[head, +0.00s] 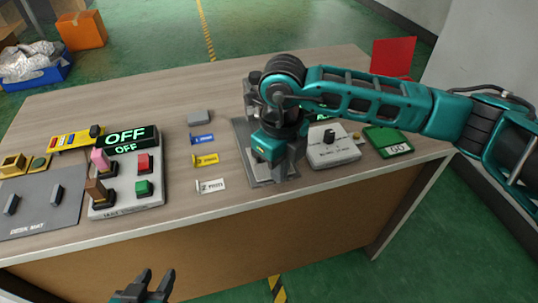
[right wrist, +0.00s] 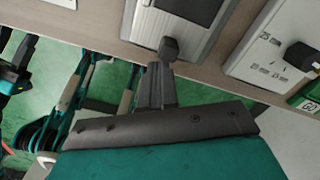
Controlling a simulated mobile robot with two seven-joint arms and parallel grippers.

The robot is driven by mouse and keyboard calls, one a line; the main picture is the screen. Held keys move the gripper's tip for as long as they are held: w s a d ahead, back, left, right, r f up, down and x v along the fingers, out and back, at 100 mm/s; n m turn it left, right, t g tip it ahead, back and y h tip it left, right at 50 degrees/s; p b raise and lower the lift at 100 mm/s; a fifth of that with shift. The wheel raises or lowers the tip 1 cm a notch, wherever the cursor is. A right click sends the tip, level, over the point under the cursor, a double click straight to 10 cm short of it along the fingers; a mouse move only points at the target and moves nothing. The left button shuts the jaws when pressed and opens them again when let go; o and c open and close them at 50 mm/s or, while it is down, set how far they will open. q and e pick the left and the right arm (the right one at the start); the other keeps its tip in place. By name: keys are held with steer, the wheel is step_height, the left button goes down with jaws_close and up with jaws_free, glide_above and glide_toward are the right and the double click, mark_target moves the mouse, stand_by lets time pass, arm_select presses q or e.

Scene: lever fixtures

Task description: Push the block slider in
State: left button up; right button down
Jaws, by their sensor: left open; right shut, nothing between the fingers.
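A grey metal fixture plate (head: 242,138) lies on the table, largely hidden under my right arm in the head view; I take it to be the block slider's base. My left gripper (head: 146,286) is open and empty, low in front of the table.
A white fixture with a dark knob (head: 329,137) and a green GO box (head: 388,141) stand right of the plate. Left are several small labels, a switch panel (head: 127,202) with OFF displays, and a grey plate (head: 36,208) with two levers. A red panel (head: 393,57) stands behind.

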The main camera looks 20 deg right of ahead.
steer(key=shift+w, duration=0.15)
stand_by(0.5)
steer(key=shift+w+b, duration=0.35)
steer(key=shift+w, duration=0.15)
steer(key=shift+w+a+b, duration=0.15)
steer(key=shift+w+b, duration=1.35)
steer(key=shift+w, duration=1.85)
steer(key=shift+s+r, duration=0.1)
steer(key=shift+s, duration=0.3)
step_height(320, 180, up, 8)
steer(key=p, duration=0.5)
steer(key=shift+p, duration=0.3)
